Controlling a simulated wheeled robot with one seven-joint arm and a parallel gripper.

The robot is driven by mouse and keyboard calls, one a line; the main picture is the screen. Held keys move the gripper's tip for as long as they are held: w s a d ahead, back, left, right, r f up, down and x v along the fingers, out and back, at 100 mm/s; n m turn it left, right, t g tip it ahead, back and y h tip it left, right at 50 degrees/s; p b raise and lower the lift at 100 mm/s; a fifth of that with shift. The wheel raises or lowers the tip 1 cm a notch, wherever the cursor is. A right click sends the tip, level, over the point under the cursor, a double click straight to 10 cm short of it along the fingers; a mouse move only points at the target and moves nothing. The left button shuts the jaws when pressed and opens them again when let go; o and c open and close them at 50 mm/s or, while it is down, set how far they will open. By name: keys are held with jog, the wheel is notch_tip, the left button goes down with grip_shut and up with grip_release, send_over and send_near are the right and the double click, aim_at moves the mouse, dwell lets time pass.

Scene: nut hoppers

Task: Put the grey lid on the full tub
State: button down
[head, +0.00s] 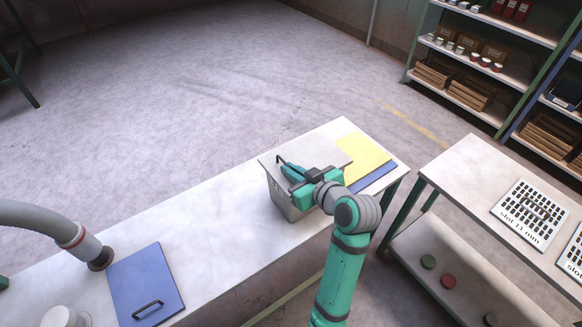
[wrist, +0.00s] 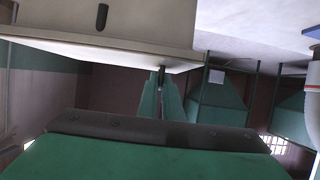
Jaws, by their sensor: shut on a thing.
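The grey lid (head: 318,151) lies flat over the mouth of the grey tub (head: 288,205) on the long bench in the head view. Its rim reaches past the tub's walls. I cannot tell whether it rests on the tub or hovers just above it.
A blue lid (head: 146,280) with a dark handle lies at the bench's left, beside a grey hose (head: 50,222). Yellow (head: 362,154) and blue (head: 374,178) panels lie right of the tub. A second table (head: 465,170) stands at right. The bench (head: 205,220) is clear between blue lid and tub.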

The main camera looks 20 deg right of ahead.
jog(key=shift+f, duration=0.1)
jog(key=c, duration=1.8)
grip_release()
jog(key=shift+c, duration=0.2)
jog(key=v, duration=1.1)
jog(key=shift+w+a, duration=0.1)
jog(key=shift+w, duration=0.05)
